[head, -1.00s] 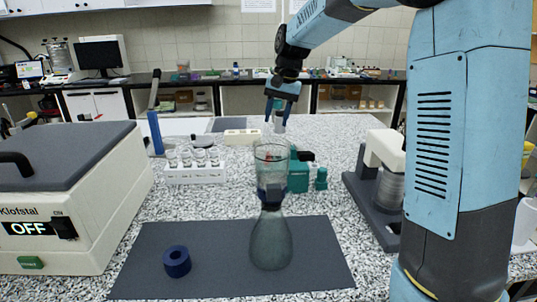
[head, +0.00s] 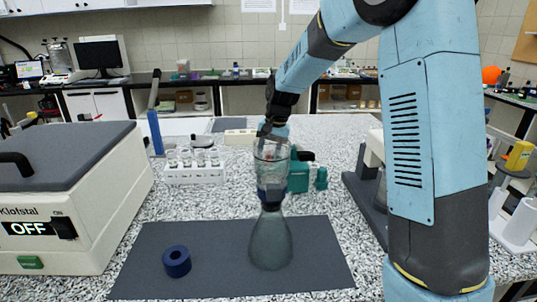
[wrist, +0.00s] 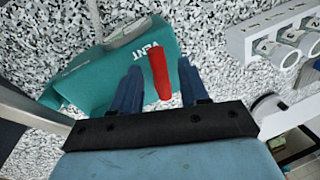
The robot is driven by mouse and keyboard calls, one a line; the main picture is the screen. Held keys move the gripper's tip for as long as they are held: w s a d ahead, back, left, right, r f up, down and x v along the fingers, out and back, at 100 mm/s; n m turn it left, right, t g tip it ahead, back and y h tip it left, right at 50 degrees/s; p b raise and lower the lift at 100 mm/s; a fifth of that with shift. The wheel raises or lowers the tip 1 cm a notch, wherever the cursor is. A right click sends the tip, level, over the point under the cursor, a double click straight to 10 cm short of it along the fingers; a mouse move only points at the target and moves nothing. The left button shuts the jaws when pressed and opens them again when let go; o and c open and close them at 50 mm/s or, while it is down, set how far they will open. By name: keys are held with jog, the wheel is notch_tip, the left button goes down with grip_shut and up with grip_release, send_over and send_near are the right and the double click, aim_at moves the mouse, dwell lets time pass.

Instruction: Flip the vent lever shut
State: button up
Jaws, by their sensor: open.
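The teal pump body (head: 299,177) stands on the speckled bench behind the glass filter funnel. In the wrist view its teal housing (wrist: 125,75) carries a white VENT label, and the red vent lever (wrist: 160,75) sticks up beside it. My gripper (wrist: 159,66) is open, with one blue finger on each side of the red lever. I cannot tell whether either finger touches it. In the head view my gripper (head: 271,143) is behind the upper glass and partly hidden. The lever cannot be made out there.
The glass filter flask (head: 270,240) with its funnel stands on a dark mat (head: 190,235), in front of the pump. A blue ring (head: 176,262) lies on the mat. A white rack (head: 195,175) stands left of the pump, and a grey-based device (head: 370,195) stands right.

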grip_shut()
dwell(0.5)
jog(key=shift+d+n, duration=0.35)
jog(key=shift+n, duration=0.95)
grip_release()
